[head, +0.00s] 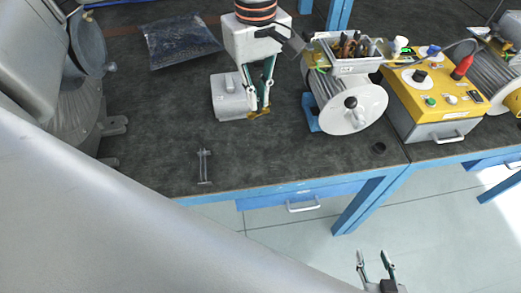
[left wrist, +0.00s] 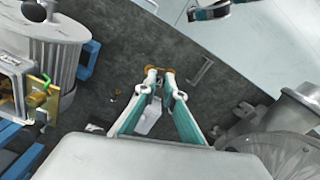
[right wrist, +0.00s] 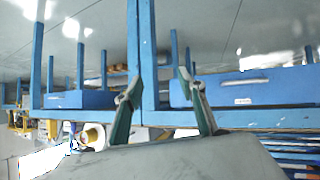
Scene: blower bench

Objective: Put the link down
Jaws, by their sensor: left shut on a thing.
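My left gripper (head: 259,110) points down over the dark bench top and is shut on a small brass-coloured piece, which I take to be the link (head: 260,114). In the left wrist view the link (left wrist: 153,72) shows at the tips of the left gripper (left wrist: 160,76). Most of it is hidden by the fingers. I cannot tell whether it touches the bench. My right gripper (head: 376,265) is off the front of the bench over the floor. In the right wrist view the right gripper (right wrist: 158,82) is open, with nothing between its fingers.
A grey box (head: 230,99) stands just left of the left gripper. A white-ended drum (head: 352,109) and yellow control box (head: 435,105) stand to the right. A thin grey bracket (head: 204,167) lies near the front edge. A dark bag (head: 180,42) lies behind. Bench around the bracket is clear.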

